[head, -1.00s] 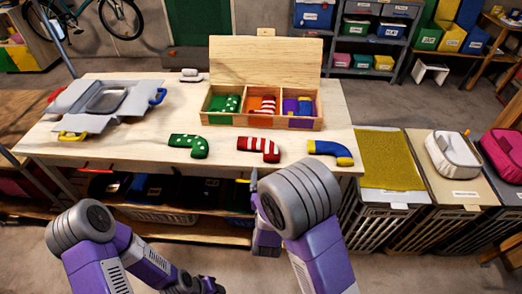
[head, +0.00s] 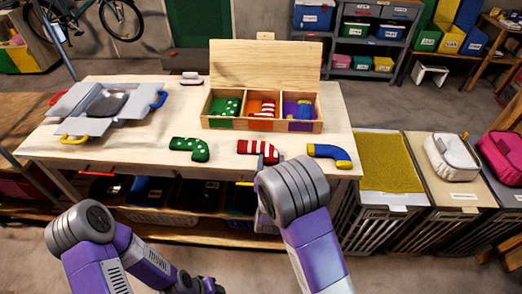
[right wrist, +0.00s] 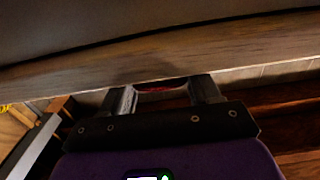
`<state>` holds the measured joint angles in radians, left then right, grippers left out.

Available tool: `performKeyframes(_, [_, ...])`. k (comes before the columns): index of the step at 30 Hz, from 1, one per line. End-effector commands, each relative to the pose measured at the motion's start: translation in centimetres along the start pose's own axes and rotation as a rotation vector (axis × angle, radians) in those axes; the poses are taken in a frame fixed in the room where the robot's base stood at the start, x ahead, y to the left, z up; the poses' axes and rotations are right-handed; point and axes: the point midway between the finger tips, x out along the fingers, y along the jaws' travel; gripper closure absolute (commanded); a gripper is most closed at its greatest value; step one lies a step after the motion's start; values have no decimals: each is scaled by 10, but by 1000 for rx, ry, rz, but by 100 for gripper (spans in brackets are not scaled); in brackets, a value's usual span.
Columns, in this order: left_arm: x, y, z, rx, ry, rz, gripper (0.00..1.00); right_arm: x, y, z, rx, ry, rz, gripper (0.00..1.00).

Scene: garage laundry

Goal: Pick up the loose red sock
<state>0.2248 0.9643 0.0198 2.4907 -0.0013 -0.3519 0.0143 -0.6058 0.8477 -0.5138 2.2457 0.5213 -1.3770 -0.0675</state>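The loose red sock with white stripes (head: 257,149) lies on the wooden table near its front edge, between a green dotted sock (head: 189,148) and a blue-and-yellow sock (head: 330,153). My right arm covers a little of the space just below it. My right gripper is mostly hidden behind that arm in the head view. In the right wrist view my right gripper (right wrist: 164,93) has its two fingers apart, close to a wooden edge. A small red patch shows between the fingers; I cannot tell what it is.
A wooden box (head: 262,125) with an open lid and three compartments holding socks stands behind the loose socks. A grey folding board (head: 103,105) with coloured handles is at the table's left. Dark bins stand on the shelf below. The table's front edge is close to my right arm.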

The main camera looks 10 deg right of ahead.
Motion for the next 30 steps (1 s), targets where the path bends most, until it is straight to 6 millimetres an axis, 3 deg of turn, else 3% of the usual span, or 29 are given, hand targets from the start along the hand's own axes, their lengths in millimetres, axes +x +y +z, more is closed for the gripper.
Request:
performKeyframes(1, [0,0,0,0,0,0,57,0,0,0,0,0,0,48])
performKeyframes(6, [0,0,0,0,0,0,57,0,0,0,1,1,0,71])
performKeyframes(14, [-2,1,0,0,0,0,57,0,0,-5,1,2,0,71])
performKeyframes(24, [-25,10,1,0,0,0,57,0,0,-69,5,4,0,71])
performKeyframes(30, [-34,13,2,0,0,0,57,0,0,-96,2,2,0,71])
